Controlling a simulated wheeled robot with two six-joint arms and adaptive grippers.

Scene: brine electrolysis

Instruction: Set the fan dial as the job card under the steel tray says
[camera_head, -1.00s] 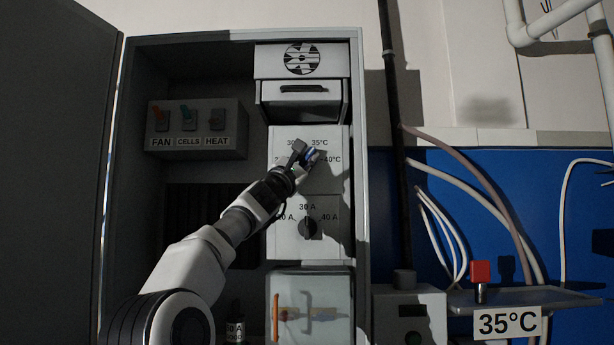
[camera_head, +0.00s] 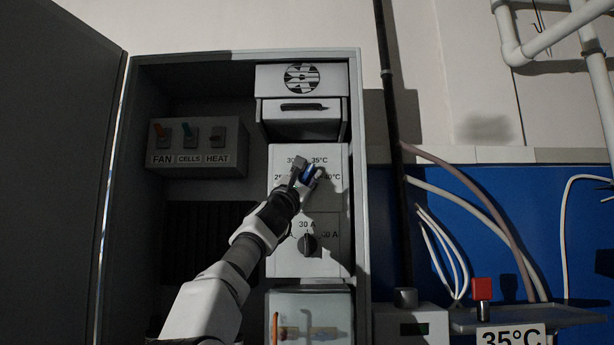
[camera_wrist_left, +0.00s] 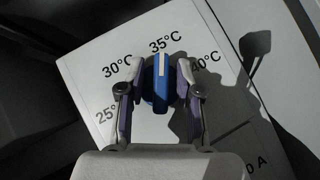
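The blue fan dial (camera_wrist_left: 155,88) sits on a pale panel (camera_wrist_left: 90,70) marked 25°C, 30°C, 35°C and 40°C. In the left wrist view its white line points up at the 35°C mark. My left gripper (camera_wrist_left: 158,88) has one finger on each side of the dial, close against it. In the head view the gripper (camera_head: 308,173) covers much of the dial (camera_head: 310,172). The job card (camera_head: 510,337), reading 35°C and partly cut off, hangs under the steel tray (camera_head: 545,317) at the lower right. My right gripper is not in view.
The panel stands in an open grey cabinet (camera_head: 357,120). A black ampere dial (camera_head: 308,244) sits just below. Switches (camera_head: 190,133) labelled FAN, CELLS and HEAT are at the left, a drawer (camera_head: 303,118) above. A red block (camera_head: 482,289) stands at the tray.

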